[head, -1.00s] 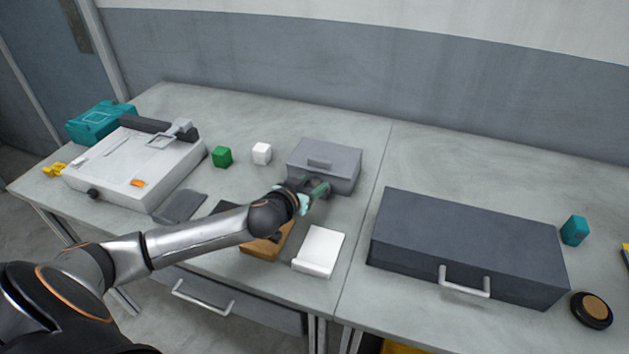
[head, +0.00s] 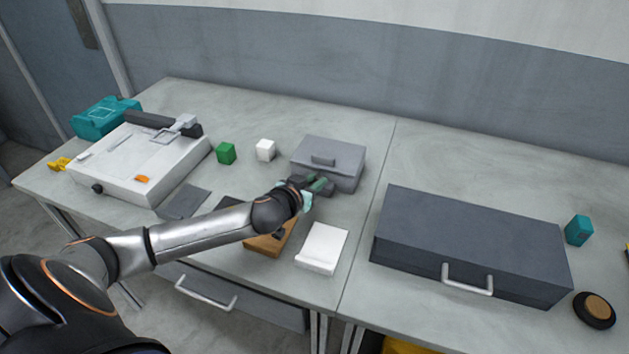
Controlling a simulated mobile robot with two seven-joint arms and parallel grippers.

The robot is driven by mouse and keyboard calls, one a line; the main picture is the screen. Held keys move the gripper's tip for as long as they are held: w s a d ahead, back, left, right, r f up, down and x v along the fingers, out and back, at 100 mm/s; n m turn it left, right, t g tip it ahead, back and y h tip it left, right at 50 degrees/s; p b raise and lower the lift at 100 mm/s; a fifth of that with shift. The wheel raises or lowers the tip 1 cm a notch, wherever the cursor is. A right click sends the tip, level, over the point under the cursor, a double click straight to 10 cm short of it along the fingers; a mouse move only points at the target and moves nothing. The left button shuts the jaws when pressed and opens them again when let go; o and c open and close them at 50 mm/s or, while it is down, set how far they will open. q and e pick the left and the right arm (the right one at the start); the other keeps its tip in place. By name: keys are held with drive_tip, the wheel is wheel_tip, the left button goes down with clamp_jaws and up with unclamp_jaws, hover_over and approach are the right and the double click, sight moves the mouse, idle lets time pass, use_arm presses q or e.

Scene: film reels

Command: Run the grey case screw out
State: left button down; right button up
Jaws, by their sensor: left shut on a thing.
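The grey case (head: 333,156) stands on the left table, toward the middle, with a handle on its lid. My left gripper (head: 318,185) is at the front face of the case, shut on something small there. The grey case screw itself is hidden by the fingers. The case looks closed. My right gripper is not in view.
A white machine (head: 138,160) and a teal case (head: 104,117) stand at the left. Green (head: 226,153) and white (head: 265,150) cubes sit left of the grey case. A wooden block (head: 268,241) and white holder (head: 321,247) lie in front. A large dark case (head: 470,240) stands right.

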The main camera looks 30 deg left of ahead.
use_arm(q)
drive_tip(key=shift+w+d+n+g+y, duration=0.1)
drive_tip(key=shift+d+n+g+y, duration=0.1)
drive_tip(key=shift+n+y, duration=0.55)
drive_tip(key=shift+w+d+n+g+y, duration=0.1)
drive_tip(key=shift+d+n+y, duration=0.1)
drive_tip(key=shift+n+y, duration=0.5)
drive_tip(key=shift+r+n+g+y+b, duration=0.1)
drive_tip(key=shift+n+g+y+b, duration=0.5)
drive_tip(key=shift+n+y, duration=0.5)
drive_tip(key=c, duration=0.7)
unclamp_jaws()
drive_tip(key=shift+d, duration=0.1)
drive_tip(key=v, duration=1.2)
drive_tip(key=shift+s+d, duration=0.15)
drive_tip(key=shift+s, duration=0.05)
